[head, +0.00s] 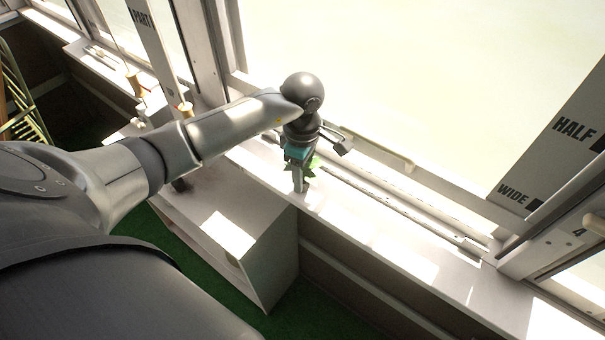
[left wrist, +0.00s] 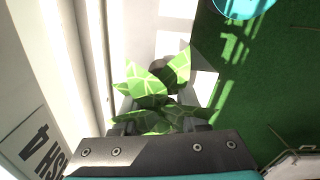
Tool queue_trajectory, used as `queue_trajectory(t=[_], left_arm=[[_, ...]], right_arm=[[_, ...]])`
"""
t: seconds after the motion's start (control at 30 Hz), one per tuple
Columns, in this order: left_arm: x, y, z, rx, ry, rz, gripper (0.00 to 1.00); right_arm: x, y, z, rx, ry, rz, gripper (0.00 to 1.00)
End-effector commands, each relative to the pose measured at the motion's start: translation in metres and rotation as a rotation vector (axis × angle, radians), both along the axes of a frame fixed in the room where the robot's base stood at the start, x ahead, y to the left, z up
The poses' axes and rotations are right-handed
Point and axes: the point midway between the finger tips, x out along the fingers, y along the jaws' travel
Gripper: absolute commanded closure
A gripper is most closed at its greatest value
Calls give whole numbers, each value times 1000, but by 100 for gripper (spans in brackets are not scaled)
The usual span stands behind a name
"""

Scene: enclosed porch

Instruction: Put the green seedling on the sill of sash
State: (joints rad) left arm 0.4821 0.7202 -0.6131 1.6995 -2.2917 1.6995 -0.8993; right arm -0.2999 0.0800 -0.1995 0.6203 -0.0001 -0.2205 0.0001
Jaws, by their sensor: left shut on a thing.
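That gripper is shut on the seedling, over the white window sill (head: 375,233). The seedling's lower part is mostly hidden, so I cannot tell whether it touches the sill. A board lettered "SH 4" (left wrist: 42,155) is at lower left in the wrist view. My right gripper is out of view.
A white cabinet (head: 262,262) stands below the sill on the green floor (head: 318,318). A board marked "HALF" and "WIDE" (head: 550,150) leans at the right. A blue round thing (left wrist: 242,6) is on the floor. The sill to the right of the gripper is clear.

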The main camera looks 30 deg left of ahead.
Motion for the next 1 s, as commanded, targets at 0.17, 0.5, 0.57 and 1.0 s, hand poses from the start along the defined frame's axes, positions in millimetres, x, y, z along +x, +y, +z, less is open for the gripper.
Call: queue_trajectory(t=[0.17, 0.5, 0.57, 1.0], left_arm=[[0, 0, -1, 0, 0, 0, 89], [0, 0, -3, 0, 1, 0, 28], [0, 0, -3, 0, 1, 0, 28], [2, 1, 24, 1, -5, -2, 28]], right_arm=[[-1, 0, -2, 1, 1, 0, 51], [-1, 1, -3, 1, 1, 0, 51], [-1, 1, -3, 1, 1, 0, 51], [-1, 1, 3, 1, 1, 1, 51]])
